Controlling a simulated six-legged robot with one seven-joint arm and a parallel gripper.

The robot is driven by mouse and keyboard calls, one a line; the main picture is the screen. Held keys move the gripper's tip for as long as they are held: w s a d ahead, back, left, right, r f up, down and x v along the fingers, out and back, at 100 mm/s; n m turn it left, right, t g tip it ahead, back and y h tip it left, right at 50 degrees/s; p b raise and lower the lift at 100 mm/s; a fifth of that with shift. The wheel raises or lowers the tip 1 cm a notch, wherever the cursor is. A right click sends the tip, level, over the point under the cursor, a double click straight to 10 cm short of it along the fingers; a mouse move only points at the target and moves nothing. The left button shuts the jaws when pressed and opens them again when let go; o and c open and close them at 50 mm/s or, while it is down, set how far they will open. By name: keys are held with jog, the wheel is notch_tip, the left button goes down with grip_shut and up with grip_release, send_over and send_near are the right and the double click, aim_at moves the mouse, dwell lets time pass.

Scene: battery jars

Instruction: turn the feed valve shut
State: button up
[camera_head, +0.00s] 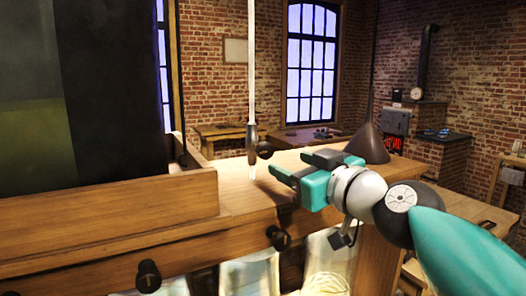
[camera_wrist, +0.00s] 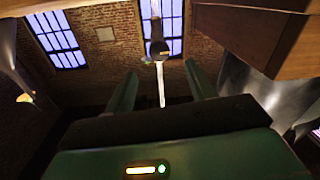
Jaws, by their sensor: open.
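My teal gripper (camera_head: 298,165) is open and empty, to the right of the valve and slightly lower in the head view. Its fingers also show in the wrist view (camera_wrist: 163,82). I see no contact with the knob. Whether liquid flows is unclear.
A wooden bench with a raised rim (camera_head: 110,205) runs below the valve, with black knobs (camera_head: 148,276) on its front. A dark cone (camera_head: 369,146) stands behind my gripper. Glass jars (camera_head: 248,275) are under the bench. A large dark panel (camera_head: 85,90) fills the left.

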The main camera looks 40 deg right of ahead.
aim_at(268, 152)
jog(key=x, duration=1)
jog(key=shift+d, duration=0.1)
jog(key=shift+w, duration=0.15)
jog(key=c, duration=1)
